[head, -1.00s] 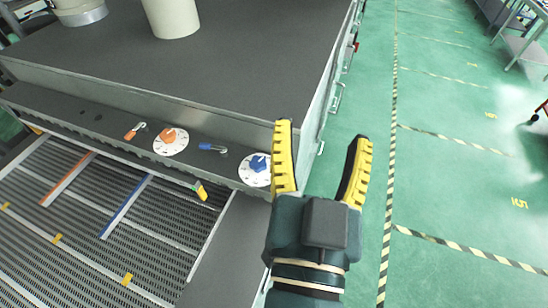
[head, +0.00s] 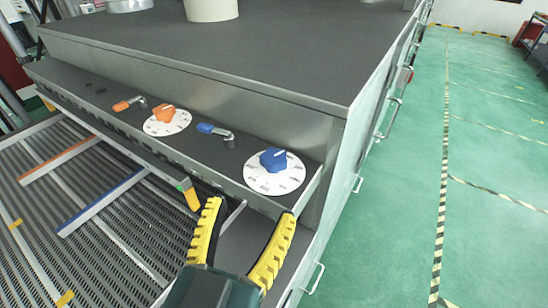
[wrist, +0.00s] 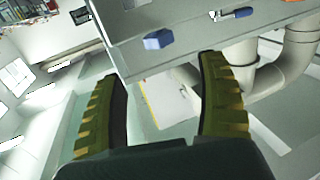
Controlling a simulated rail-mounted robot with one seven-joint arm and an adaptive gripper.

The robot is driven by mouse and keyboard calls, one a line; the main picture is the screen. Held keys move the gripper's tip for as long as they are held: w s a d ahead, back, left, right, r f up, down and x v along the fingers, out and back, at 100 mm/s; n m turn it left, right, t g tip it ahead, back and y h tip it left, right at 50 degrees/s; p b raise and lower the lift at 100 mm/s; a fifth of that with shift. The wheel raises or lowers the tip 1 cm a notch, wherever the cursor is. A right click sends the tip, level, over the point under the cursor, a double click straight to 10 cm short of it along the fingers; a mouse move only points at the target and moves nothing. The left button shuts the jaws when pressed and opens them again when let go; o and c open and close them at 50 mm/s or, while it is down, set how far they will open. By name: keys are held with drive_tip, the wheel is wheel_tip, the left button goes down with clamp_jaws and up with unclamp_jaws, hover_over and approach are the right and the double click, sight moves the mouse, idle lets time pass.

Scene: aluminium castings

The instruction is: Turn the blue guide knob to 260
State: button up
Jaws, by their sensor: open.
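The blue guide knob (head: 274,160) sits on a round white dial (head: 262,183) with black markings, at the right end of the machine's front ledge. The dial's numbers are too small to read. The knob also shows in the wrist view (wrist: 158,39), above the gap between the fingers. My gripper (head: 249,213) is open and empty, with its two yellow-ridged fingers below and in front of the dial in the head view. It also shows in the wrist view (wrist: 165,68). The fingers look apart from the knob.
An orange knob (head: 164,114) on a white dial is further left on the ledge. A blue lever (head: 212,130) stands between the dials, and an orange lever (head: 128,103) is at the far left. A slatted conveyor bed (head: 95,225) lies below. Green floor is open at right.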

sight(271, 167)
drive_tip(key=x, duration=1.1)
drive_tip(key=shift+p, duration=0.35)
drive_tip(key=c, duration=1.2)
